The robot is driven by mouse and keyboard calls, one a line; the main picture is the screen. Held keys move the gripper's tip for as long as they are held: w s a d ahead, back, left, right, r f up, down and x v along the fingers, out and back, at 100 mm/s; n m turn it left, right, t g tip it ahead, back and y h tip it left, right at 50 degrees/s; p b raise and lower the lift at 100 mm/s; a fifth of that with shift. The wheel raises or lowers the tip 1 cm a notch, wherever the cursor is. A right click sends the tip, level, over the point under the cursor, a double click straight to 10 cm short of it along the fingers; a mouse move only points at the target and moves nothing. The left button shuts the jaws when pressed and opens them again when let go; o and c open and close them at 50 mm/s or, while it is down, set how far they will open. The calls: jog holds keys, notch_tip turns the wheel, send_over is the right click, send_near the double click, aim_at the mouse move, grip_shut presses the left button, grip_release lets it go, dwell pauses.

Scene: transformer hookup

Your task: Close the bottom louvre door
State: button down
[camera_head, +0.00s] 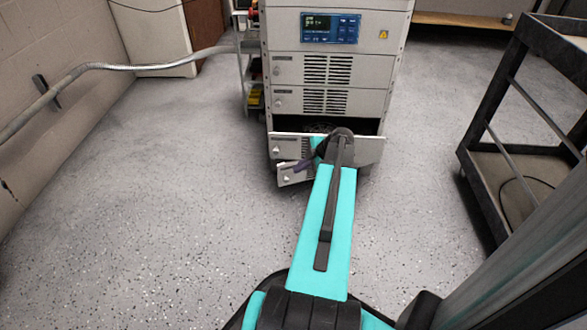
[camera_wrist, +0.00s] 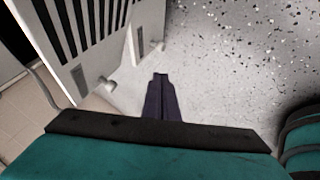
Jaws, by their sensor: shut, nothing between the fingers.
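The grey cabinet (camera_head: 326,72) stands ahead in the head view. Its bottom louvre door (camera_head: 292,178) sticks out at an angle at the lower front, with a small knob on its left part; my arm hides much of it. The door above it (camera_head: 370,152) also stands out, with a dark gap over its top edge. In the wrist view this upper door (camera_wrist: 85,40) is near, and the lower one (camera_wrist: 147,35) shows beyond it. My gripper (camera_head: 300,167) is shut and empty, its dark fingers (camera_wrist: 160,78) close to the doors' knob side. I cannot tell whether they touch.
Two louvred doors (camera_head: 326,85) higher on the cabinet are shut, under a blue display panel (camera_head: 330,28). A dark metal cart (camera_head: 500,165) stands at the right. A grey hose (camera_head: 130,68) runs along the left wall. The floor (camera_head: 150,200) left of the cabinet is clear.

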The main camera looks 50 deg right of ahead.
jog(key=v, duration=0.3)
jog(key=shift+s+a+r+p, duration=0.1)
jog(key=shift+a+r+p, duration=0.05)
jog(key=shift+p, duration=0.25)
jog(key=c, duration=2.5)
grip_release()
